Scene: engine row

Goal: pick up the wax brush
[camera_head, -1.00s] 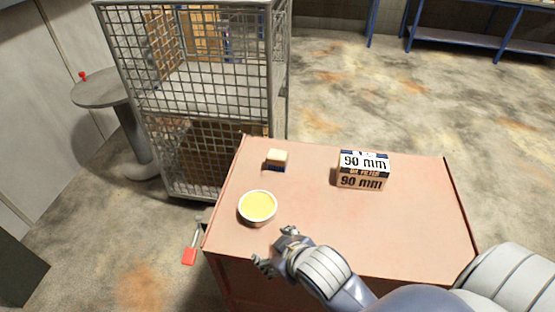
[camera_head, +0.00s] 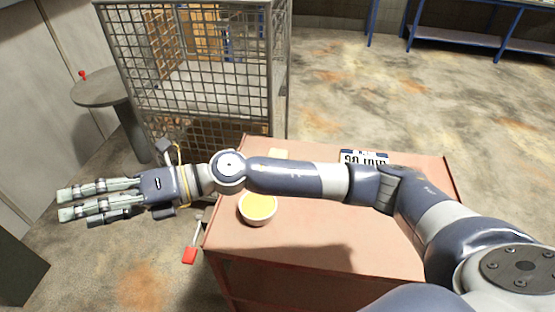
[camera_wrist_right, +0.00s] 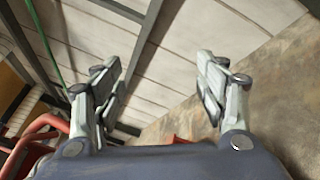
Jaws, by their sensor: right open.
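A small brush-like item with a red end (camera_head: 189,255) and a thin pale handle is left of the table, low near the floor; I take it for the wax brush, though I cannot tell what it rests on. My right gripper (camera_head: 62,204) is open and empty, up and left of it, pointing left past the table edge. Its spread fingers show in the right wrist view (camera_wrist_right: 160,78) with nothing between them. A small red patch (camera_wrist_right: 181,139) shows low there, too partial to identify. My left gripper is out of view.
My right arm crosses above the red table (camera_head: 290,250). A white bowl with yellow contents (camera_head: 258,206) stands on it. A "90 mm" box (camera_head: 365,157) and a small pale block (camera_head: 278,154) are partly hidden. A mesh cage (camera_head: 190,90) and round table (camera_head: 100,91) stand behind.

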